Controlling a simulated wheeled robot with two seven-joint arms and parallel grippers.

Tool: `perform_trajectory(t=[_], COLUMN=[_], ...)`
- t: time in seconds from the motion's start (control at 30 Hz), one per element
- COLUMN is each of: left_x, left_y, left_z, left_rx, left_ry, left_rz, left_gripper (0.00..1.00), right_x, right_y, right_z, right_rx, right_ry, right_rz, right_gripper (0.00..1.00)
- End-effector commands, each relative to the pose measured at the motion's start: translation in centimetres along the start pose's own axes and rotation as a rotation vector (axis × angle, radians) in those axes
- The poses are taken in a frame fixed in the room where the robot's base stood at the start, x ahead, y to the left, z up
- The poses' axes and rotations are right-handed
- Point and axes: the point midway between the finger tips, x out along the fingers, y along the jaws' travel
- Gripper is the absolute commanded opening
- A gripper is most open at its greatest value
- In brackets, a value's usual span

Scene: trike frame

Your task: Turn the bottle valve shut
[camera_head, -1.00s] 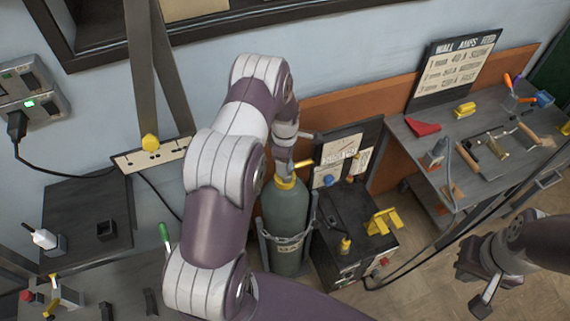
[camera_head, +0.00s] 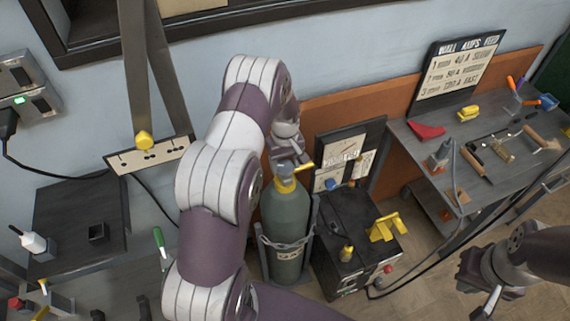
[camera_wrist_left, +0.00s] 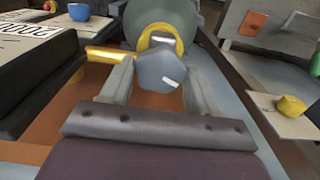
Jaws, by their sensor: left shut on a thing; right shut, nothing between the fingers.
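The green gas bottle (camera_head: 286,222) stands upright, chained in a rack, with a yellow collar (camera_head: 284,184) at its neck. My left gripper (camera_head: 290,165) is at the bottle top, reaching down from above. In the left wrist view its two fingers are shut on the grey faceted valve knob (camera_wrist_left: 160,74), one finger on each side. A yellow ring (camera_wrist_left: 166,38) and the bottle's shoulder show behind the knob. A yellow outlet piece (camera_head: 304,166) sticks out beside the valve. My right gripper (camera_head: 488,302) is at the lower right, shut and empty, far from the bottle.
A dark welder box (camera_head: 352,230) with a yellow handle (camera_head: 386,228) stands right of the bottle. A workbench (camera_head: 450,170) with tools is farther right. A dark side table (camera_head: 75,215) is at the left. A yellow wall knob (camera_head: 144,140) is on a wall plate.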

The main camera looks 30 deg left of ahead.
Motion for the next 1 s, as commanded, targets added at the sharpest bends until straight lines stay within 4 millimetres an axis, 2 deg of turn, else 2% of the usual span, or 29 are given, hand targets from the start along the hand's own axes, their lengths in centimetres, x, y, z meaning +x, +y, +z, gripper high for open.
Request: perform_trajectory(t=[1.0], left_x=[-0.2], left_y=[0.1], left_z=[-0.2], left_rx=[0.931], left_ry=[0.010], left_rz=[0.001], left_gripper=[0.31], right_x=[2.0], right_y=[0.0], right_z=[0.2], right_rx=[0.000], right_ry=[0.000], right_rz=[0.000], right_gripper=[0.00])
